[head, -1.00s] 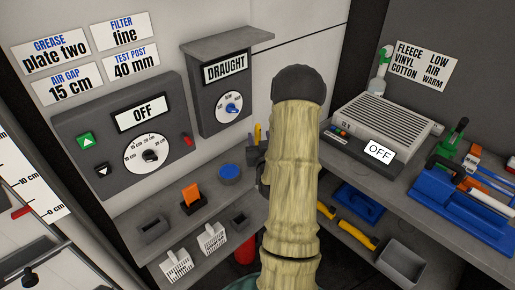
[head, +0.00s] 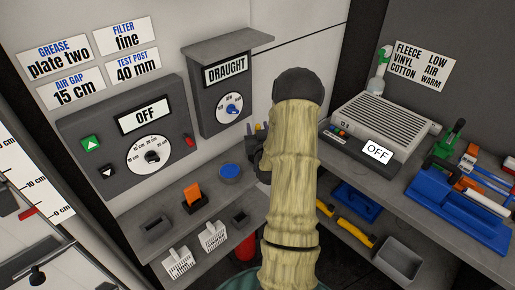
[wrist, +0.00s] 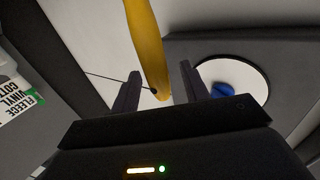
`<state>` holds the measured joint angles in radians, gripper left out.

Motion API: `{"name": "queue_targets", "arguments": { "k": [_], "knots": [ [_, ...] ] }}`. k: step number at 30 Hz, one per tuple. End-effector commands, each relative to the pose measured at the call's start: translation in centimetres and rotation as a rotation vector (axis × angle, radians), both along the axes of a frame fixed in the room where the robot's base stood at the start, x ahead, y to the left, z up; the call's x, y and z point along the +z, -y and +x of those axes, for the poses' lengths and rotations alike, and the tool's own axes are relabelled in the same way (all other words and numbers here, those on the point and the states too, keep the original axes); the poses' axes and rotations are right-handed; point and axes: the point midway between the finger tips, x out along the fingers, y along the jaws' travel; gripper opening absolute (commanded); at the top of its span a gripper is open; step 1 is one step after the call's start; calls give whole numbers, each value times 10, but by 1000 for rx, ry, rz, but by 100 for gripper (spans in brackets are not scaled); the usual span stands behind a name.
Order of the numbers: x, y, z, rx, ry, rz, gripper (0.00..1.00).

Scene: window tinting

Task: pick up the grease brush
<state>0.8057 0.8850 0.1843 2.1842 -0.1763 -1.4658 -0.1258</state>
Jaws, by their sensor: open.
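A long yellow handle (wrist: 148,45), which I take for the grease brush, runs down from the top edge of the wrist view. Its lower end shows between the two dark fingers of my gripper (wrist: 160,72). The fingers are apart, and I see no clear contact with the handle. A small piece of yellow (head: 257,127) shows beside my gripper (head: 257,160) in the head view. My arm hides most of the gripper there. No bristles are visible.
The draught dial (head: 233,109) with its blue knob is close by, also in the wrist view (wrist: 222,90). A shelf (head: 185,222) with an orange block and a blue round thing lies below. A grey machine (head: 385,125) stands to the right.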

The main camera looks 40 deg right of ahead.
Motion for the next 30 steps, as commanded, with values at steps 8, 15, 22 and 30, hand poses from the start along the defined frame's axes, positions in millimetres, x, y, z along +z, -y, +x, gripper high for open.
{"name": "queue_targets", "arguments": {
  "k": [8, 15, 22, 30],
  "knots": [
    [0, 0, 0, 0, 0, 0, 6],
    [0, 0, 0, 0, 1, 0, 0],
    [9, 0, 0, 0, 3, -3, 0],
    [45, 0, 0, 1, 4, -5, 0]
  ]
}}
